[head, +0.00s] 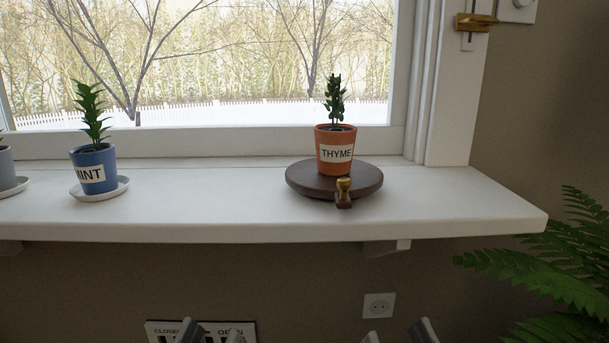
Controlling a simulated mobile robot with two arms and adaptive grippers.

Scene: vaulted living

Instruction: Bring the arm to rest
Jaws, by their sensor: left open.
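My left gripper (212,334) shows at the bottom edge, left of centre, with only its fingertips in view. They are apart with nothing between them. My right gripper (397,335) shows at the bottom edge, right of centre, its fingertips also apart and empty. Both are low in the picture, below the white windowsill (230,216), and touch nothing that I can see. The rest of both arms is out of view.
On the sill, an orange THYME pot (334,167) stands on a dark round board (300,182) with a small brass-knobbed piece (344,190) at its front. A blue MINT pot (88,157) stands left. A sign (250,326), an outlet (379,306) and a fern (560,270) are below.

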